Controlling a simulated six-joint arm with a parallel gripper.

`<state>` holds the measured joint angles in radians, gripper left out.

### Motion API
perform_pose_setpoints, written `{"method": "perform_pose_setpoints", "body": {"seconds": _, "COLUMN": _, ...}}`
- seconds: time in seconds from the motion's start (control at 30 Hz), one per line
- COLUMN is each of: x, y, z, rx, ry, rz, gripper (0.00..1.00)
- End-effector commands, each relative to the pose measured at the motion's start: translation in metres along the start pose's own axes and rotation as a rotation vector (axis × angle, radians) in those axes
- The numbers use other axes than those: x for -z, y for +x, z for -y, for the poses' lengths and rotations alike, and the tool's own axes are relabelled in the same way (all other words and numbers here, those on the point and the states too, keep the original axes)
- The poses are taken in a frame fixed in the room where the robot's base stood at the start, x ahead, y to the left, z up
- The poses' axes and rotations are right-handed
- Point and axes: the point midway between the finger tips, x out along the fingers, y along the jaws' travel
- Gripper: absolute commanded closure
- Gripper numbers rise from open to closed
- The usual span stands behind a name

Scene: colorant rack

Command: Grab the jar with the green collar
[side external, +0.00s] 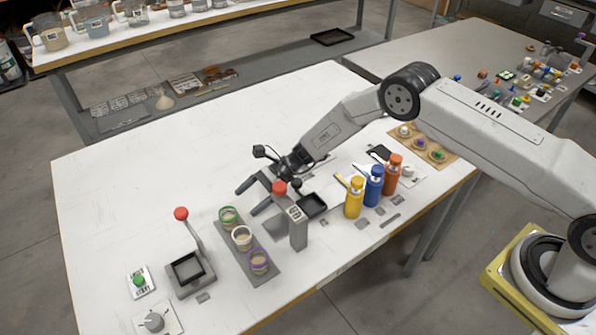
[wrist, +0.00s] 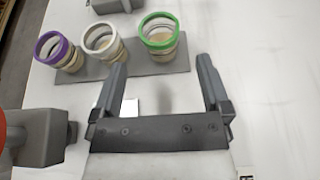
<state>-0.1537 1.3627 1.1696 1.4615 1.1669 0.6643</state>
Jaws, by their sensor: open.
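The jar with the green collar (side external: 228,217) stands upright at the far end of a grey rack strip (side external: 268,271). In the wrist view the green-collared jar (wrist: 160,38) is ahead of my gripper, slightly left of the middle between the fingers. My gripper (side external: 247,198) is open and empty. Its fingers also show in the wrist view (wrist: 163,78), spread and pointing toward the jar, with a gap left before it. A white-collared jar (side external: 242,237) and a purple-collared jar (side external: 259,261) stand on the same strip.
A grey post device with a red knob (side external: 297,225) stands close beside my gripper. A lever press with a red ball (side external: 188,268) is left of the jars. Yellow (side external: 354,198), blue (side external: 374,187) and orange (side external: 392,176) bottles stand to the right. The table's far left is clear.

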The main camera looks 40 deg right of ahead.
Motion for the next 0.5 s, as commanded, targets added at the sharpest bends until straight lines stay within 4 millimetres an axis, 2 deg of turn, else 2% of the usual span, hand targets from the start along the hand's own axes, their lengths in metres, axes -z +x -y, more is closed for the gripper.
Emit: {"method": "perform_pose_setpoints", "body": {"seconds": 0.5, "x": 0.0, "y": 0.026, "z": -0.001, "rx": -0.002, "ry": -0.002, "rz": -0.002, "gripper": 0.03}}
